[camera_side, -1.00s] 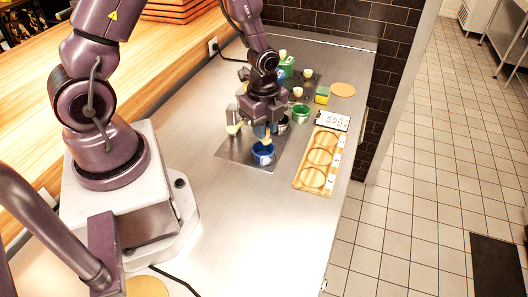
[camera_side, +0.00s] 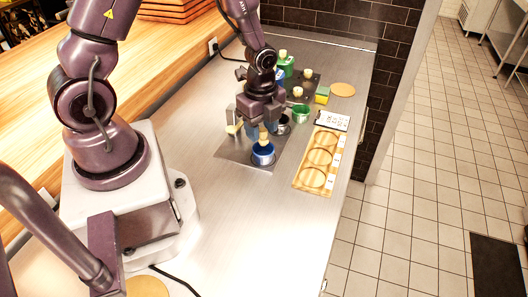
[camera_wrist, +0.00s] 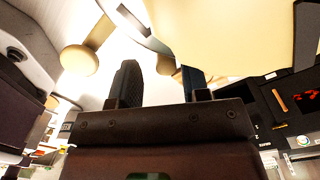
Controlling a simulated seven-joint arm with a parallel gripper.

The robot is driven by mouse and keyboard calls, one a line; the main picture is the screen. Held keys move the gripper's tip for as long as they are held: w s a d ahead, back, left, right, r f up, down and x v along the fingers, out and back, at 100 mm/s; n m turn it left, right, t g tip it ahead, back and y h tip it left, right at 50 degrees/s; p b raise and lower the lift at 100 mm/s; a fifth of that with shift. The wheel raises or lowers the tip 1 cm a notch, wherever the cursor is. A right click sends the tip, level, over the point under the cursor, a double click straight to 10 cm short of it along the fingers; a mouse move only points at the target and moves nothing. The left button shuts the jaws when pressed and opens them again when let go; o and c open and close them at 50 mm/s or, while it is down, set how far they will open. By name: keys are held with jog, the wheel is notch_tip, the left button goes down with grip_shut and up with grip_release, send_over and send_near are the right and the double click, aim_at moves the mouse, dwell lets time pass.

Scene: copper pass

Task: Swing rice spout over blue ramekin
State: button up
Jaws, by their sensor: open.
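The blue ramekin (camera_side: 263,156) stands on a dark metal plate, just below and in front of my gripper (camera_side: 262,131) in the side view. A small tan-yellow piece (camera_side: 264,138) shows just above the ramekin, close to my fingers; I cannot tell if it is the rice spout. My gripper's two dark fingers are apart in the wrist view (camera_wrist: 160,84), with nothing clearly between them. A large cream rounded surface (camera_wrist: 225,35) and a tan round knob on an arm (camera_wrist: 79,60) lie beyond the fingers. My gripper hides much of the dispenser area in the side view.
A green ramekin (camera_side: 301,115) and a metal cup (camera_side: 283,125) stand right of my gripper. A wooden board with round recesses (camera_side: 318,160) lies farther right. A yellow-green block (camera_side: 322,95) and tan disc (camera_side: 342,89) lie behind.

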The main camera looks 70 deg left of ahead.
jog(key=shift+w+a+r, duration=0.1)
jog(key=shift+r, duration=1.2)
jog(key=shift+w+a+r, duration=0.1)
jog(key=shift+r, duration=1.15)
